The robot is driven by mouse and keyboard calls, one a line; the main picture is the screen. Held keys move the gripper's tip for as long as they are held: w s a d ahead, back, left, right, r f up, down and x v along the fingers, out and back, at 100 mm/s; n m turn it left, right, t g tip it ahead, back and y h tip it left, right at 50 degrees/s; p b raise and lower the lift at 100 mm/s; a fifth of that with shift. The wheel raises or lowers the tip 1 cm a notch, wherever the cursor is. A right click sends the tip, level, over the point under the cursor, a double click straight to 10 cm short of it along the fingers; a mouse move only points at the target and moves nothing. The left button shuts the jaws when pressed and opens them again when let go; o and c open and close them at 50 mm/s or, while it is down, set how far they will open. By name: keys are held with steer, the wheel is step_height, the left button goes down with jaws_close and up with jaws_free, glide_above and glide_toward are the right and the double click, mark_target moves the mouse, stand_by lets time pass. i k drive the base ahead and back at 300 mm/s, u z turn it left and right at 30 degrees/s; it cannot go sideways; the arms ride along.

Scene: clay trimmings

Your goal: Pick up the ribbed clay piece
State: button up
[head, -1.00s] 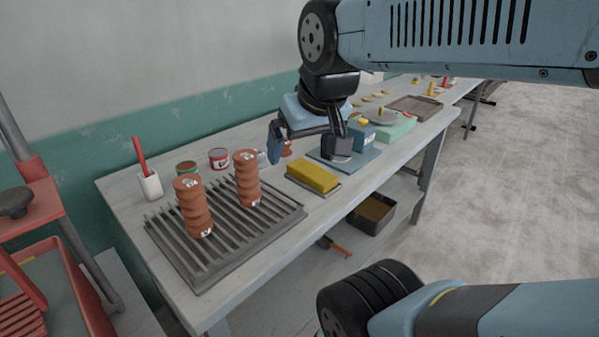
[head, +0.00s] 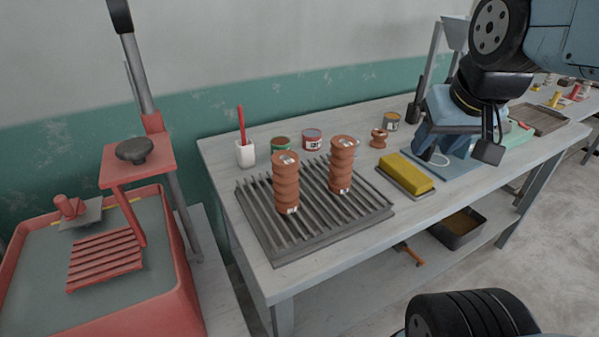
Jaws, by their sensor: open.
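Two upright ribbed terracotta-coloured clay pieces stand on a dark slatted rack (head: 262,243) on the bench: a left one (head: 286,182) and a right one (head: 342,165). Both have small pale labels at top and bottom. I cannot tell which one the task means. A small spool-shaped clay piece (head: 379,137) stands behind, to the right. My gripper (head: 458,145) is open, to the right of the rack and both pieces, over the blue board area, and appears empty.
A yellow block (head: 407,172) lies right of the rack. Tins (head: 312,139) and a white cup with a red stick (head: 245,153) stand behind it. A red tub (head: 187,300) with a red slatted part and a post is at left. The bench front edge is clear.

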mark_target(286, 167)
steer(key=u, duration=1.2)
steer(key=i, duration=0.1)
steer(key=z, duration=2.65)
steer(key=k, duration=2.4)
steer(key=u, duration=0.6)
steer(key=i, duration=1)
steer(key=z, duration=0.05)
